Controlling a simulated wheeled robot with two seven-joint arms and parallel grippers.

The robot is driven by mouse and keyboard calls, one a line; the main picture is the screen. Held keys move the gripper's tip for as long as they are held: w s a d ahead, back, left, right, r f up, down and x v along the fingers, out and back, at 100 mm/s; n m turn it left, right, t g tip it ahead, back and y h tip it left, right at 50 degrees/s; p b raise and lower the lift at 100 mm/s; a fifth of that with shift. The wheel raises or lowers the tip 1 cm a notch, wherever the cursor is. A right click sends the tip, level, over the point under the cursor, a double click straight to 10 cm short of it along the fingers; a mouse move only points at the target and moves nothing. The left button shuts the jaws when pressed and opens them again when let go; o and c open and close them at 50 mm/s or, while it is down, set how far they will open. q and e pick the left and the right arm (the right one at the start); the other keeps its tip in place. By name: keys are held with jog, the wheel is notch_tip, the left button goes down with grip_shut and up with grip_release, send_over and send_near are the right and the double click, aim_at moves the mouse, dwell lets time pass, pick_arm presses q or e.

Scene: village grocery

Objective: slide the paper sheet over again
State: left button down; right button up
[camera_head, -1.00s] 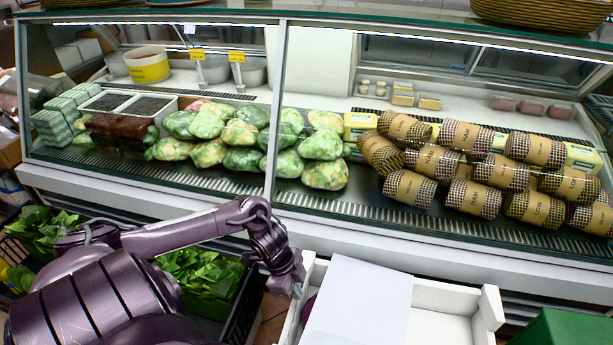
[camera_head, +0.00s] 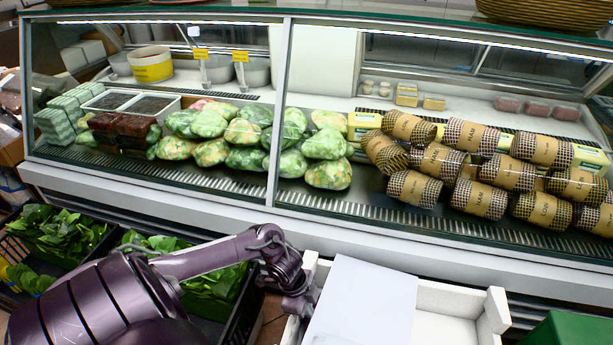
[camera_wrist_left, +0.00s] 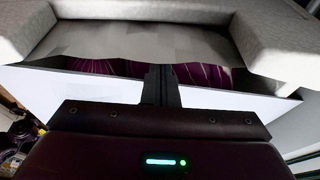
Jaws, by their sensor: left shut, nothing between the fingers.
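The white paper sheet (camera_head: 362,305) lies across the white crate (camera_head: 455,298), covering its left and middle part; its lower end runs out of the head view. My left gripper (camera_head: 303,304) is at the sheet's left edge, over the crate's left side, and its fingertips are hard to make out there. In the left wrist view the fingers (camera_wrist_left: 162,82) are shut with nothing between them. The sheet shows on both sides of them (camera_wrist_left: 60,95). Whether they touch it, I cannot tell. My right gripper is not in view.
Purple produce (camera_wrist_left: 197,73) shows inside the crate beyond the sheet's edge. A black crate of leafy greens (camera_head: 235,318) stands left of the white crate. The glass display case (camera_head: 400,245) runs behind. A green box (camera_head: 568,330) is at the lower right.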

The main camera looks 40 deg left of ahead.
aim_at(393, 330)
pick_arm(q)
jog(key=w+d, duration=0.1)
jog(key=d, duration=0.2)
jog(key=w+d+p, duration=0.1)
jog(key=w+d, duration=0.1)
jog(key=d, duration=0.1)
jog(key=w+d+p, duration=0.1)
jog(key=w+d, duration=0.1)
jog(key=d, duration=0.2)
jog(key=shift+w+d+r, duration=0.1)
jog(key=shift+w+r, duration=0.05)
jog(key=shift+r, duration=0.05)
jog(key=w+d, duration=0.1)
jog(key=d, duration=0.2)
jog(key=w+d, duration=0.2)
jog(key=d, duration=0.1)
jog(key=w+d, duration=0.2)
jog(key=d, duration=0.1)
jog(key=shift+d+f, duration=0.15)
jog(key=shift+d, duration=0.2)
jog(key=shift+s, duration=0.1)
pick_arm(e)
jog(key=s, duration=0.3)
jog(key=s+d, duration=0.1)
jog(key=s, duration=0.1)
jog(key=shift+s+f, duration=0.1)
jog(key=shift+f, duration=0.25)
